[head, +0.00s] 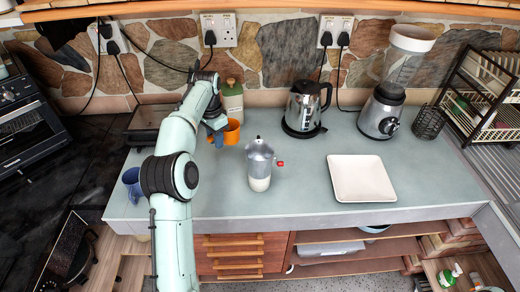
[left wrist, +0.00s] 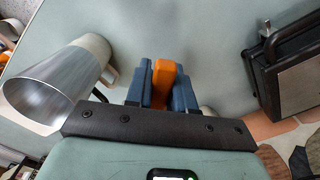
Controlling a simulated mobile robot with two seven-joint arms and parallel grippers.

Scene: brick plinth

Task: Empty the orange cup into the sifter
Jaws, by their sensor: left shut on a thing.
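The orange cup (head: 232,133) is at my left gripper (head: 216,127), beside the back left of the sifter. In the left wrist view the blue fingers (left wrist: 160,82) are shut on an orange part of the cup (left wrist: 162,80). Most of the cup is hidden there, and its contents do not show. The sifter (head: 260,160) is a grey metal cylinder with a red knob, upright on the counter; a pale part shows below it. The metal cylinder also shows in the left wrist view (left wrist: 55,85), left of the fingers. My right gripper is out of view.
A kettle (head: 303,108) and blender (head: 383,110) stand behind right. A white square plate (head: 361,178) lies right of the sifter. A blue mug (head: 132,182) is at the left edge. Counter between sifter and plate is clear.

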